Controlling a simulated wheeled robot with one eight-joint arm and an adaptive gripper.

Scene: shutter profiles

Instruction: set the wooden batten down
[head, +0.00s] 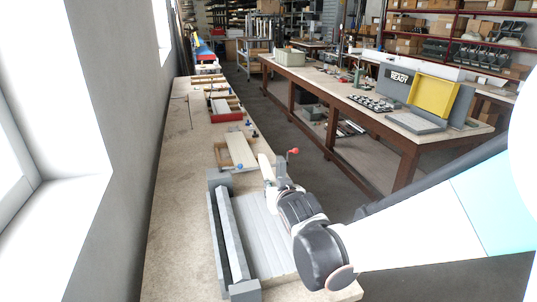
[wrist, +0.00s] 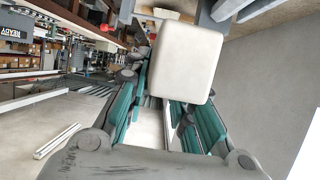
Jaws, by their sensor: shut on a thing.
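The wooden batten (head: 265,167) is a pale cream bar in the head view, at the end of my arm above the long workbench. In the wrist view its blunt cream end (wrist: 182,62) fills the upper middle, close to the camera. My gripper (head: 272,184) is shut on it, with the teal finger pads on either side in the wrist view. The fingers and the batten itself hide part of its length. I cannot tell whether the batten touches anything below.
Grey shutter profiles (head: 262,235) lie beneath my arm, beside a long grey rail fixture (head: 229,240). Beyond are a wooden frame with a pale board (head: 240,149) and a red tray (head: 228,118). A wall borders the bench on the left. Bare benchtop (head: 180,220) shows left of the fixture.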

